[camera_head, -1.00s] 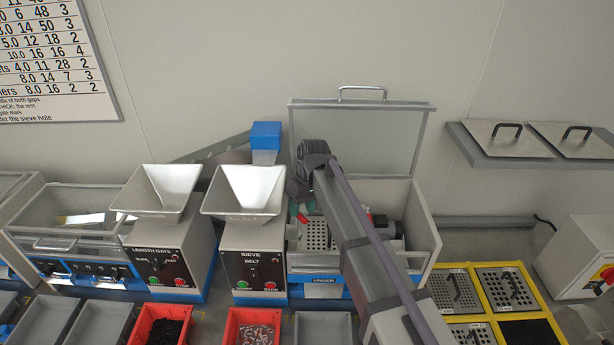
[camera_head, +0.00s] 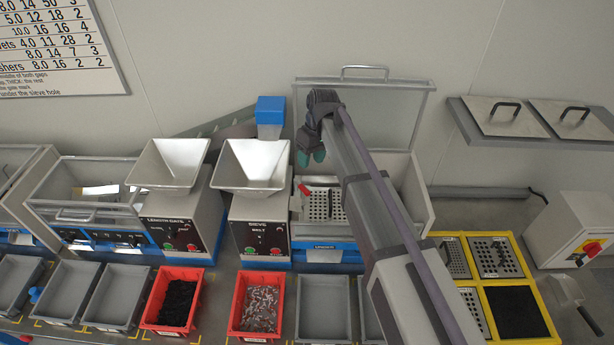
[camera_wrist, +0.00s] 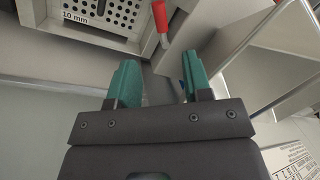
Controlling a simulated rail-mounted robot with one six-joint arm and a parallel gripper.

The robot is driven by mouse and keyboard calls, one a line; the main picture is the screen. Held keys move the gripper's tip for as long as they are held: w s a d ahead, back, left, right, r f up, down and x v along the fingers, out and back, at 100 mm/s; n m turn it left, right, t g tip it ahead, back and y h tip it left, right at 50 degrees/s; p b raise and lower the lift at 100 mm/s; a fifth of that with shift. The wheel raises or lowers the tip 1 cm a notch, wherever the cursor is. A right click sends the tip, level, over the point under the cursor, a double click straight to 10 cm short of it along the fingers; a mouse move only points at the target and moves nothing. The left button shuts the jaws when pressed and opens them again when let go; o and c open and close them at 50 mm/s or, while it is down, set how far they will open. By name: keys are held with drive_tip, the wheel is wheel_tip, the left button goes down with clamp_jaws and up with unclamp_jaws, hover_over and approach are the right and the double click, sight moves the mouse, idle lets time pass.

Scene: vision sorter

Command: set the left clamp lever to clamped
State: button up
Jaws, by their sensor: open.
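The left clamp lever (camera_head: 304,189) has a red grip and sits at the left edge of the perforated sieve plate (camera_head: 322,205) in the open sieve box. In the wrist view the red grip (camera_wrist: 160,16) shows at the top, on a short metal stem beside the plate marked 10 mm (camera_wrist: 95,12). I cannot tell whether it is clamped. My gripper (camera_head: 310,158), with teal fingers, is above and behind the lever, apart from it. The wrist view shows the fingers (camera_wrist: 158,78) open and empty. My arm hides the right part of the plate.
The box's clear lid (camera_head: 400,112) stands open behind my arm. A white hopper (camera_head: 250,165) adjoins the box on the left. The box's right wall (camera_head: 420,195) is close to my arm. A yellow tray (camera_head: 440,237) of sieve plates lies at right.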

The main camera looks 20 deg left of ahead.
sight(305, 188)
drive_tip(key=f+b, duration=0.3)
drive_tip(key=s+a+f+b, duration=0.1)
drive_tip(key=f+b, duration=0.6)
drive_tip(key=shift+s+a+f, duration=0.15)
drive_tip(key=shift+s+f, duration=0.2)
drive_tip(key=shift+s, duration=0.05)
drive_tip(key=shift+r, duration=0.1)
drive_tip(key=shift+c, duration=0.3)
clamp_jaws()
